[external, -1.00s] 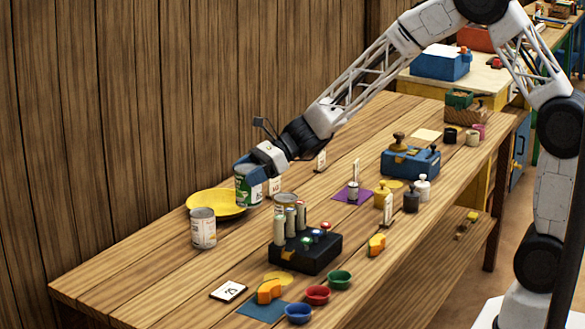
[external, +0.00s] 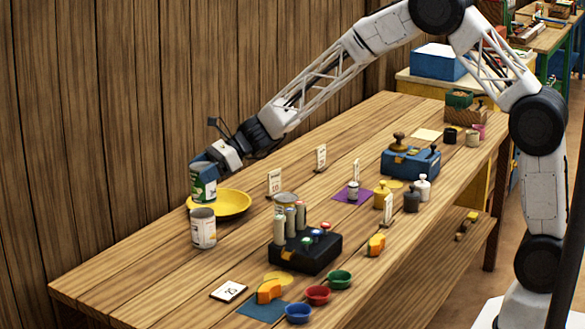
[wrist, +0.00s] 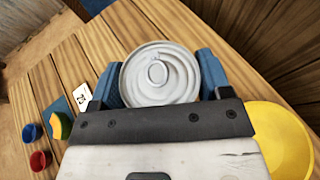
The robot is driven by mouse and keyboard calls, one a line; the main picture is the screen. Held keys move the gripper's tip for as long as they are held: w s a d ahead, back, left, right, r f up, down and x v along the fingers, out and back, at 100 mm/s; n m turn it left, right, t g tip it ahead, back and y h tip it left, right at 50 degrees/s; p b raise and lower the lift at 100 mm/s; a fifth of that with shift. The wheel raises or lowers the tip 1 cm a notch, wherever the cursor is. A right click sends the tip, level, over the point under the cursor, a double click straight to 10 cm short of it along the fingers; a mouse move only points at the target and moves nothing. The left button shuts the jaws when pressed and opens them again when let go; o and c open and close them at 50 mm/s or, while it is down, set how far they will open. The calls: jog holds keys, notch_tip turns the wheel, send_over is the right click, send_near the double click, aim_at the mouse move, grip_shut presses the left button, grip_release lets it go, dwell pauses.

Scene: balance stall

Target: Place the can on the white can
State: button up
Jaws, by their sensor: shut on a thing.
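A green can (external: 203,188) with a pale label is held upright in my gripper (external: 204,168). The white can (external: 204,231) stands upright on the table near the yellow plate. The green can's bottom shows right at the white can's top in the external view; I cannot tell whether they touch. In the wrist view the held can's grey lid (wrist: 160,75) sits between my gripper's blue fingers (wrist: 162,88), which are shut on it. The white can is not visible in the wrist view.
A yellow plate (external: 235,204) lies just behind and right of the white can; it also shows in the wrist view (wrist: 285,140). A black box with upright cylinders (external: 305,254) stands to the right. The table's left front is clear.

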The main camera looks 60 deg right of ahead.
aim_at(200, 183)
jog(key=shift+w+a, duration=0.1)
jog(key=shift+w, duration=0.35)
jog(key=shift+f, duration=1.8)
jog(key=shift+f, duration=0.1)
jog(key=o, duration=1.2)
jog(key=v, duration=1.2)
jog(key=shift+s, duration=0.1)
